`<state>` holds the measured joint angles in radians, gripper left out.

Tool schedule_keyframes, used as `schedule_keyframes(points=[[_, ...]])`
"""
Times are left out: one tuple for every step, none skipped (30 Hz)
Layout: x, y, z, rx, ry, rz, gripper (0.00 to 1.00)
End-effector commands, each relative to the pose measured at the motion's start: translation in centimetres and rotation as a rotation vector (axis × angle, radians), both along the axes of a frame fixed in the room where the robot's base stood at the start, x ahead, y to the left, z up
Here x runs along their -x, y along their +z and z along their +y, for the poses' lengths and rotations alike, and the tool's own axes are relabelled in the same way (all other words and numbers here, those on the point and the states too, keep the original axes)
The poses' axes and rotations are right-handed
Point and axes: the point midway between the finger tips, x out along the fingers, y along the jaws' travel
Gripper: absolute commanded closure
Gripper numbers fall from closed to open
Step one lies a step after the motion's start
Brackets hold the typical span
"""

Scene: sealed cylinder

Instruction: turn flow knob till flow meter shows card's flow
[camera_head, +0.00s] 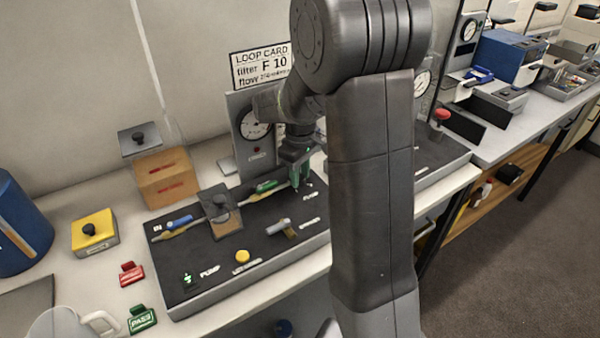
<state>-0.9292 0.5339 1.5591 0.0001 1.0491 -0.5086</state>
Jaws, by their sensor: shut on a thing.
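The loop card (262,67) stands behind the bench; it reads "filter F 10" and "flow", with a flow figure too small to read surely. A round white dial (252,127), seemingly the flow meter, sits on an upright grey plate below the card. My arm covers its right edge, and its needle reading is too small to tell. My gripper (300,180) points down at the back right of the black panel (195,259). It is shut on what seems to be the flow knob, which the fingers mostly hide.
The panel also carries a filter block (221,212), a yellow button (242,256) and a grey lever (278,227). Left are a yellow box (95,233), an orange-brown box (168,180), a red tag (132,274) and a green PASS tag (141,319). My arm blocks the right-centre view.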

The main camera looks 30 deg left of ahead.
Motion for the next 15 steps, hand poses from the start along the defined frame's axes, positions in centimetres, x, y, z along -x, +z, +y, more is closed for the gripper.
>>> schedule_keyframes(points=[[0.0,0.09,0.02,0.0,-0.04,0.0,0.94],[0.0,0.09,0.02,0.0,-0.069,0.0,0.94],[0.0,0.1,0.02,0.0,-0.109,0.0,0.94],[0.0,0.1,0.02,0.0,-0.139,0.0,0.94],[0.0,0.1,0.03,-0.001,-0.168,0.0,0.94],[0.0,0.1,0.03,-0.001,-0.206,0.0,0.94],[0.0,0.1,0.03,-0.001,-0.232,-0.001,0.94],[0.0,0.1,0.03,-0.001,-0.256,-0.001,0.94],[-0.01,0.1,0.04,-0.001,-0.284,-0.001,0.94],[-0.01,0.1,0.04,-0.001,-0.304,-0.001,0.94],[-0.01,0.1,0.04,-0.001,-0.318,-0.001,0.94],[-0.01,0.1,0.05,-0.001,-0.336,-0.001,0.94],[-0.01,0.1,0.05,-0.001,-0.345,-0.001,0.94],[-0.01,0.09,0.05,-0.001,-0.352,-0.001,0.94],[-0.01,0.09,0.05,-0.002,-0.359,-0.001,0.94]])
